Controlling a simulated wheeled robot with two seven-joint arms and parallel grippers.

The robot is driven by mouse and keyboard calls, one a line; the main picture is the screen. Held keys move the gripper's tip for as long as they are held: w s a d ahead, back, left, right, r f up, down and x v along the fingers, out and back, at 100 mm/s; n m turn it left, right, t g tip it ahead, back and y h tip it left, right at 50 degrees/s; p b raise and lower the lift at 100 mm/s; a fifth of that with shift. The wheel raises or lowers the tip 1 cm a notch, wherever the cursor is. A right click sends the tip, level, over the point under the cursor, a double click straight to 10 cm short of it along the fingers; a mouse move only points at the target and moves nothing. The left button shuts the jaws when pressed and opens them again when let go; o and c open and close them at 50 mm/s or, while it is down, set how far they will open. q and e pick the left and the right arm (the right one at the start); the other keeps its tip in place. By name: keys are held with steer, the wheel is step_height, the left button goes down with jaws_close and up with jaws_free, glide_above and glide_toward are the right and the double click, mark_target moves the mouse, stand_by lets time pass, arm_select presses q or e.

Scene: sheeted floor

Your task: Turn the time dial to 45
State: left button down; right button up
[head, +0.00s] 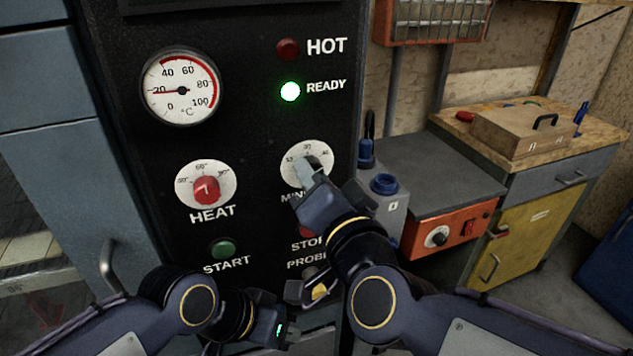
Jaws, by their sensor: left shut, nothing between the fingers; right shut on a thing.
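The time dial (294,160) is a white round face with small numbers on the black panel, above a partly covered label starting "MIN". My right gripper (309,178) is shut on its knob and hides the lower right of the face and most of the knob. The dial's exact setting cannot be read. My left gripper (298,294) is low in front of the panel, shut and empty, near the "PROBE" label and apart from the time dial.
The red HEAT knob (206,190) and green START button (222,249) are to the left. The READY lamp (290,91) is lit; the HOT lamp (288,48) is dark. A gauge (180,88) sits upper left. A workbench (470,125) stands at right.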

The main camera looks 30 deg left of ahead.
stand_by(0.3)
steer(key=o, duration=1)
steer(key=v, duration=0.7)
steer(key=shift+s+d+p, duration=0.25)
steer(key=shift+d+p, duration=0.05)
